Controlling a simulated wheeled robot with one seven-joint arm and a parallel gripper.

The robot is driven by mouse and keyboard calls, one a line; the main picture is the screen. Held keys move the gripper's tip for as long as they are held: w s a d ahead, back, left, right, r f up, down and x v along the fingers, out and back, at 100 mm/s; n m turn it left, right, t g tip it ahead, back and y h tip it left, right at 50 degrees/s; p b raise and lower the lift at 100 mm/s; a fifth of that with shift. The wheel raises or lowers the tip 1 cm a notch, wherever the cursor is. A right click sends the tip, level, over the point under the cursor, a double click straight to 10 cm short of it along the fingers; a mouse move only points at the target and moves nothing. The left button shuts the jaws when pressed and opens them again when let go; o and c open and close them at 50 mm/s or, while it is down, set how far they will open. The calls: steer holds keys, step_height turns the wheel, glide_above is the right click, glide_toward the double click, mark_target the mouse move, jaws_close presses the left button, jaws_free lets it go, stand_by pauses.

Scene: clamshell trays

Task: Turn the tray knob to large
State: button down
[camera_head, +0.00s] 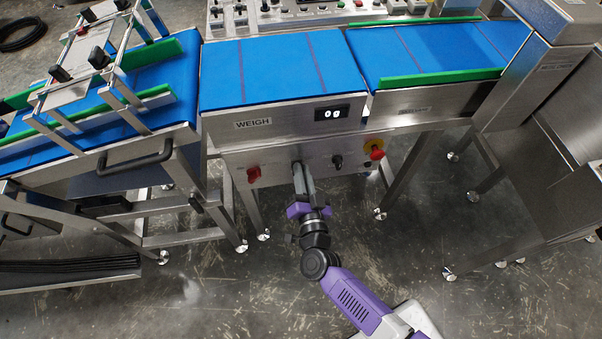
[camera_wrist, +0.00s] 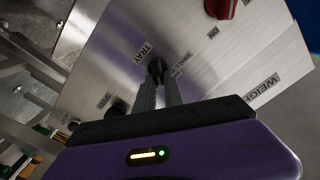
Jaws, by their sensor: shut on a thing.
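The tray knob (camera_wrist: 156,67) is a small black knob on the steel front panel, beside the label TRAY in the wrist view. Small print next to it appears to read SMALL, partly covered by my gripper. My gripper (camera_wrist: 158,84) is shut on the knob, with one finger on each side. Which way the knob points is hard to tell. In the head view my gripper (camera_head: 298,168) reaches up to the panel (camera_head: 225,165) below the WEIGH belt, and its fingers hide the knob there.
A red switch (camera_head: 253,174) is left of my gripper. Another black knob (camera_head: 337,161) and a red emergency button (camera_head: 374,150) on yellow are to the right. The blue weigh belt (camera_head: 270,70) above is empty; its display (camera_head: 332,113) reads 0g.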

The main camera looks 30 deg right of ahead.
steer(key=shift+d+m+b, duration=0.1)
steer(key=shift+m+b, duration=0.2)
steer(key=shift+m, duration=0.7)
steer(key=c, duration=1.4)
jaws_free()
steer(key=shift+f, duration=0.1)
steer(key=shift+c, duration=0.2)
steer(key=v, duration=0.7)
steer(key=shift+s+p, duration=0.3)
steer(key=shift+s, duration=0.1)
